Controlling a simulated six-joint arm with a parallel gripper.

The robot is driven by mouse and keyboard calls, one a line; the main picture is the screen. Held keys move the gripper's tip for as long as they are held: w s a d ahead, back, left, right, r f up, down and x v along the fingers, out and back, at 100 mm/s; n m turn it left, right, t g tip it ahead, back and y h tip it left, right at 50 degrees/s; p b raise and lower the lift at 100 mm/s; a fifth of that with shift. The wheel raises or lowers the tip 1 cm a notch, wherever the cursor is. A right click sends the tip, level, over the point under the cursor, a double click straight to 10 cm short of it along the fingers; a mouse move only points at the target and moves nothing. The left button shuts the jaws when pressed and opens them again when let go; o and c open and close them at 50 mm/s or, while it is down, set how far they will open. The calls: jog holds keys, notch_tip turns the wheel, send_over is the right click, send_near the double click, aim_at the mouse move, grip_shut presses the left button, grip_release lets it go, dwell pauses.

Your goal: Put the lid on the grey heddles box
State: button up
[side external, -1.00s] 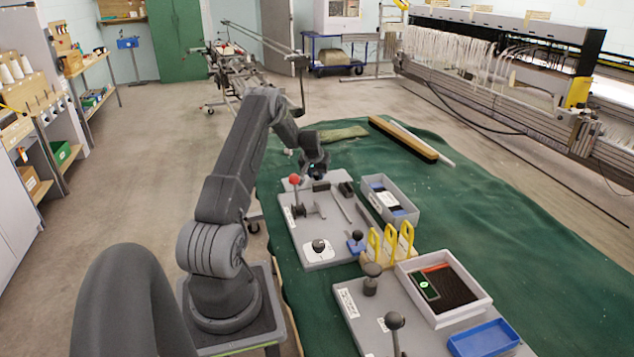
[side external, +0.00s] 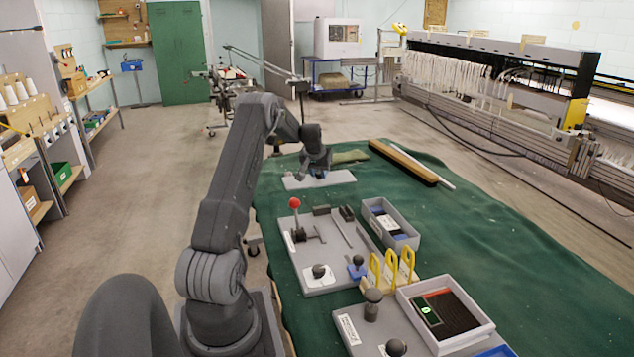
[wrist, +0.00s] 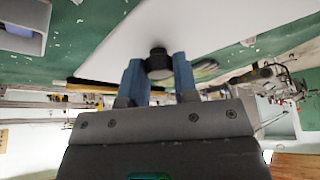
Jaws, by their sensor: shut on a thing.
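A flat light-grey lid (side external: 335,180) is under my gripper (side external: 317,173) in the side view, beyond the far end of the tool board. In the wrist view my gripper (wrist: 158,80) has its two blue fingers shut on the lid's black knob (wrist: 158,64); the lid (wrist: 215,22) spreads behind it. The lid appears held above the green cloth. Two open grey boxes stand to the right: a smaller one (side external: 408,222) with white, black and blue contents, and a larger one (side external: 482,327) with dark ribbed contents and a green-marked piece. I cannot tell which is the heddles box.
A grey board (side external: 318,277) with a red-balled lever (side external: 294,203) and knobs lies between the lid and the nearer board. Yellow loops (side external: 391,267) stand upright beside the larger box. A blue tray (side external: 497,351) is at the lower edge. The green cloth at right is clear.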

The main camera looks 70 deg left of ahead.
jog(key=w+d+r+m+t+h, duration=0.1)
jog(key=w+d+m+h, duration=0.2)
jog(key=w+d+m, duration=0.6)
jog(key=w+d+r+m+h, duration=0.2)
jog(key=w+d+m+h, duration=0.1)
jog(key=w+d+m, duration=0.55)
jog(key=shift+s+d+f, duration=0.25)
jog(key=shift+d+f, duration=0.15)
jog(key=shift+f, duration=0.7)
jog(key=shift+s+d+f, duration=0.2)
jog(key=shift+d+f, duration=0.25)
jog(key=shift+f, duration=0.7)
jog(key=shift+s+d+f, duration=0.25)
jog(key=shift+d+f, duration=0.15)
jog(key=shift+f, duration=0.7)
jog(key=shift+f, duration=0.45)
jog(key=o, duration=1.5)
jog(key=shift+o, duration=0.2)
notch_tip(320, 180, up, 7)
